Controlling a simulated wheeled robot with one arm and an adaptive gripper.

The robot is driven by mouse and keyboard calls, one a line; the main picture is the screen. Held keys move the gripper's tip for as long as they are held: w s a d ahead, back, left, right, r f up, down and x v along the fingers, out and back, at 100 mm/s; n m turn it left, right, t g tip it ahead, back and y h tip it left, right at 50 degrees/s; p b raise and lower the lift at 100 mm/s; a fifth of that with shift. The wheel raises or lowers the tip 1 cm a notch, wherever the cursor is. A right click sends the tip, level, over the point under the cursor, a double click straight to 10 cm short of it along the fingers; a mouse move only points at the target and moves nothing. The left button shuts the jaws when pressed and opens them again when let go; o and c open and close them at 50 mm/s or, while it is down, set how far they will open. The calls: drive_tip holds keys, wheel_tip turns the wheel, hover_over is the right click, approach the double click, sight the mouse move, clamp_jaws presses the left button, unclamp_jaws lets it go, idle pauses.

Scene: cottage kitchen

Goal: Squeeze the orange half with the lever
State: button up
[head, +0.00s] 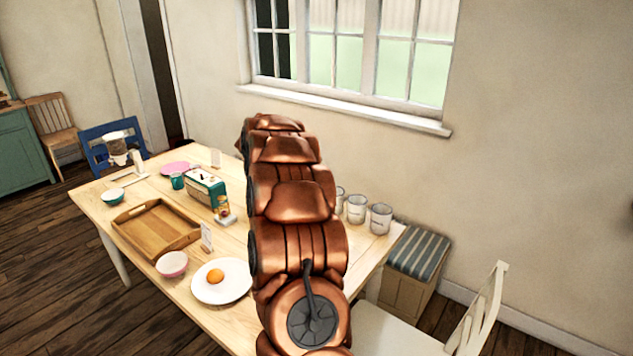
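A small round orange thing (215,276) lies on a white plate (236,293) near the front edge of the wooden table (208,315). It looks like the orange half, but its cut face cannot be made out. A small device with a light base (226,219) and an orange-brown part stands beside the teal toaster; I cannot tell whether it is the lever squeezer. My copper arm rises in front of the table and hides part of it. My gripper is not visible.
Canisters (381,219) stand right of my arm. A white chair (478,315) is at right.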

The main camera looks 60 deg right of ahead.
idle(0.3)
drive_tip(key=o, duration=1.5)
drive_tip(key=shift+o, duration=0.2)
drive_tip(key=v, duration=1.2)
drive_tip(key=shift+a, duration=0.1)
